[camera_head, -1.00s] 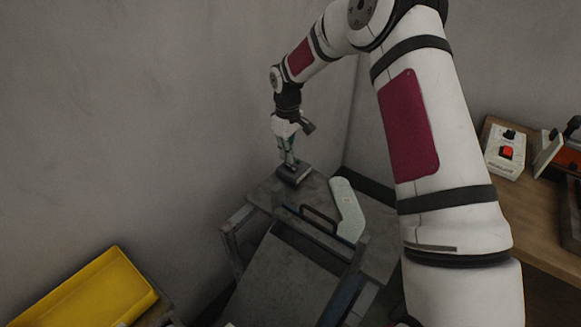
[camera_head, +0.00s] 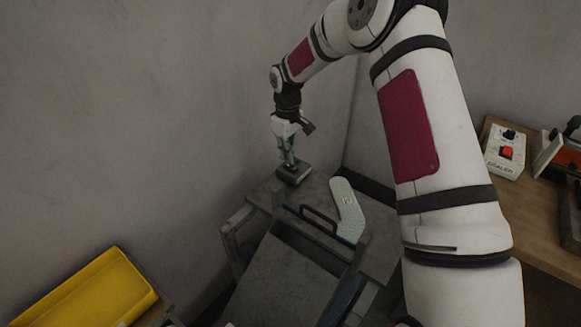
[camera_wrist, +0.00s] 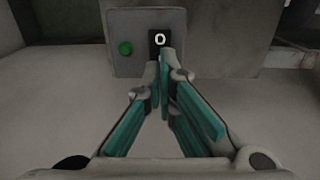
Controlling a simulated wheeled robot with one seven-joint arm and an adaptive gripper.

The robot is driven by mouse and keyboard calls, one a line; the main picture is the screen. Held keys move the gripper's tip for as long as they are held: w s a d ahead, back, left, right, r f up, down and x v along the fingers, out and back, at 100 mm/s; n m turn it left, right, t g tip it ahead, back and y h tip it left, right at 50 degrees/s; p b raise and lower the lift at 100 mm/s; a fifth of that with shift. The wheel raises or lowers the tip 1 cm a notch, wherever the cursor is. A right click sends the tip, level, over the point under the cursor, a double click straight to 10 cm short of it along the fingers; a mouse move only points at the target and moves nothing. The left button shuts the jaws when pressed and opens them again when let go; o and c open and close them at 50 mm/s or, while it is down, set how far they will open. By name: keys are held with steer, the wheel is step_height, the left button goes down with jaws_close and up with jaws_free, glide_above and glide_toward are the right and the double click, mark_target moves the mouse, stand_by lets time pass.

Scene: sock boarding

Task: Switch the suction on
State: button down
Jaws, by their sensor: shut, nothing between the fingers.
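A small grey box (camera_wrist: 118,22) in the wrist view carries a round green button or lamp (camera_wrist: 126,47) and a black switch (camera_wrist: 160,40) marked with a white O. In the head view the box (camera_head: 294,174) is small and dark, at the back corner of the metal table. My gripper (camera_head: 289,160) points down over it. In the wrist view my gripper (camera_wrist: 163,55) has its teal-padded fingers together and empty, with the tips just below the O and overlapping the switch's lower part. I cannot tell whether they touch it.
A pale sock-shaped board (camera_head: 347,210) lies on the metal table (camera_head: 385,250), beside a dark handle (camera_head: 318,218). A yellow tray (camera_head: 90,290) is at lower left. A white control box with a red switch (camera_head: 505,155) stands on the wooden bench at right. Grey walls stand close behind the gripper.

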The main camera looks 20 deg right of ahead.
mark_target(288, 165)
steer(key=shift+f+b, duration=0.45)
steer(key=shift+f, duration=0.7)
stand_by(0.7)
steer(key=shift+r+p, duration=0.55)
steer(key=shift+r, duration=3)
steer(key=s+r+m+t+h, duration=0.1)
steer(key=s+r+m+t, duration=0.15)
steer(key=s+r, duration=1.75)
steer(key=s+r+m+t+y, duration=0.1)
steer(key=s+m, duration=0.3)
steer(key=s, duration=1.7)
steer(key=shift+s+d+r+m+t+p, duration=0.2)
steer(key=shift+r+m+t+p, duration=0.1)
steer(key=shift+m+t+p, duration=0.1)
